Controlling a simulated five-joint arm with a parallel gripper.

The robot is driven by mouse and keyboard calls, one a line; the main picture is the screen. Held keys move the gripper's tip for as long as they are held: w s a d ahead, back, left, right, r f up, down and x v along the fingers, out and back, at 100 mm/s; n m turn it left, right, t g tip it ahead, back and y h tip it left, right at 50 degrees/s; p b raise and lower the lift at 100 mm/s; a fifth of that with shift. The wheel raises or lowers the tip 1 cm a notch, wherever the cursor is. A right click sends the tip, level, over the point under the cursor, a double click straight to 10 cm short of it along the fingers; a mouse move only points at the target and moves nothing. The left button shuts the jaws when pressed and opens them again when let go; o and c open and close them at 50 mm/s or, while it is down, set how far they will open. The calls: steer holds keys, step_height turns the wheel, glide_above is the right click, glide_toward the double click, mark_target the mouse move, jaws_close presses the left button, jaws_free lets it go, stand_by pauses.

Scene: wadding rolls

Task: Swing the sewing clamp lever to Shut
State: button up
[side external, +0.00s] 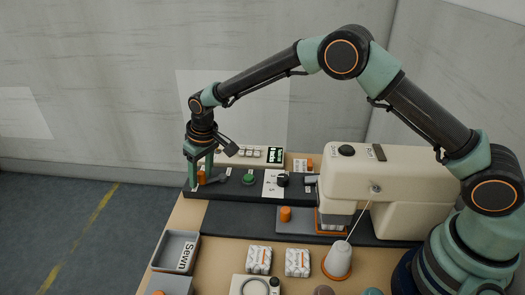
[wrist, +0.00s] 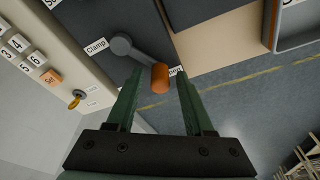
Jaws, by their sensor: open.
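The sewing clamp lever has a grey round pivot (wrist: 121,44), a dark arm and an orange handle (wrist: 160,77). In the side external view the orange handle (side external: 201,178) stands at the left end of the dark panel. My gripper (side external: 198,176) points down over it, its green fingers open. In the wrist view my gripper (wrist: 160,80) has one finger on each side of the handle, with gaps visible. A "Clamp" label (wrist: 96,46) lies near the pivot. Another label (wrist: 176,71) by the handle is partly hidden, so I cannot read it fully.
A green button (side external: 249,180) and a black knob (side external: 283,180) sit right of the lever. A keypad box (side external: 262,156) stands behind. The cream sewing machine (side external: 400,180) fills the right. A grey "Sewn" tray (side external: 160,250) is at front left; wadding rolls (side external: 259,259) lie in front.

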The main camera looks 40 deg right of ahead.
steer(key=c, duration=0.7)
steer(key=m, duration=0.1)
steer(key=w+m, duration=0.1)
steer(key=d+m, duration=0.1)
steer(key=m, duration=0.1)
steer(key=shift+w+f, duration=0.1)
steer(key=shift+w, duration=0.2)
steer(key=m, duration=0.2)
steer(key=w+d+m, duration=0.1)
steer(key=m, duration=0.1)
steer(key=shift+w+d, duration=0.1)
steer(key=shift+w, duration=0.1)
